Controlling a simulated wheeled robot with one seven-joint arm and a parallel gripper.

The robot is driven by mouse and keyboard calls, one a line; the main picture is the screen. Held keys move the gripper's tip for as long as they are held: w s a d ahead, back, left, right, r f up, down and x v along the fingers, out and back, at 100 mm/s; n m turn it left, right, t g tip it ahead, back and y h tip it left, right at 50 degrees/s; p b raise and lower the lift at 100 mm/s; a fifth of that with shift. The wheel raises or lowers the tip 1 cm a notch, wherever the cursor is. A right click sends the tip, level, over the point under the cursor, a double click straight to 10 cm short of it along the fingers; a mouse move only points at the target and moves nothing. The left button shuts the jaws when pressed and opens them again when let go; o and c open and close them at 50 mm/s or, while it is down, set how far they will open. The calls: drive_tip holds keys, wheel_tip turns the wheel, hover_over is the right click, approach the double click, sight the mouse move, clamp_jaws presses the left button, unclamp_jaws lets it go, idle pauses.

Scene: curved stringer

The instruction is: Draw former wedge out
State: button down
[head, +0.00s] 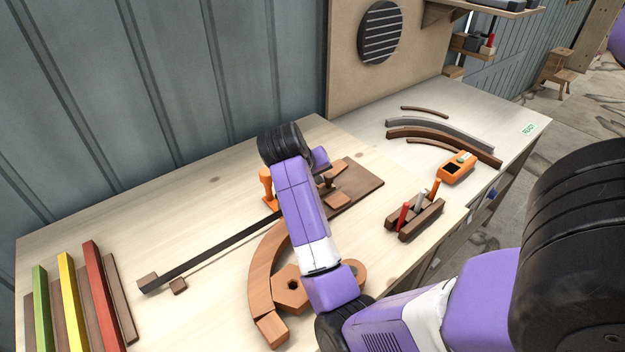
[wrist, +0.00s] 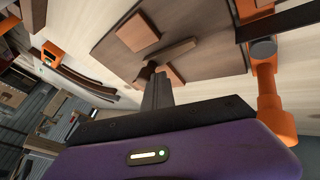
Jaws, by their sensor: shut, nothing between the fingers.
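My gripper (head: 326,180) is shut and empty above the dark brown board (head: 362,182), partly hidden by my arm. In the wrist view my gripper's dark fingers (wrist: 156,88) point at small wooden pieces on that board. A brown tapered strip, apparently the wedge (wrist: 172,50), lies between two lighter blocks, one at the upper left (wrist: 138,32) and one near the fingertips (wrist: 171,75). The fingers are close to the strip's near end; I cannot tell whether they touch it. The curved wooden former (head: 263,268) lies on the bench, partly behind my arm.
An orange clamp (head: 268,188) stands left of my gripper, by a long dark strip (head: 205,250). Red, yellow and green bars (head: 68,290) lie at left. A tool holder (head: 415,220), orange device (head: 457,168) and curved pieces (head: 440,140) are at right. Bare bench surrounds them.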

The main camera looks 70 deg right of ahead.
drive_tip(key=s+d+p, duration=0.1)
drive_tip(key=d, duration=0.2)
drive_tip(key=s+d+p, duration=0.1)
drive_tip(key=d, duration=0.3)
drive_tip(key=s+d+p, duration=0.1)
drive_tip(key=s+d, duration=0.1)
drive_tip(key=d, duration=0.1)
drive_tip(key=shift+d, duration=0.25)
drive_tip(key=shift+s, duration=0.1)
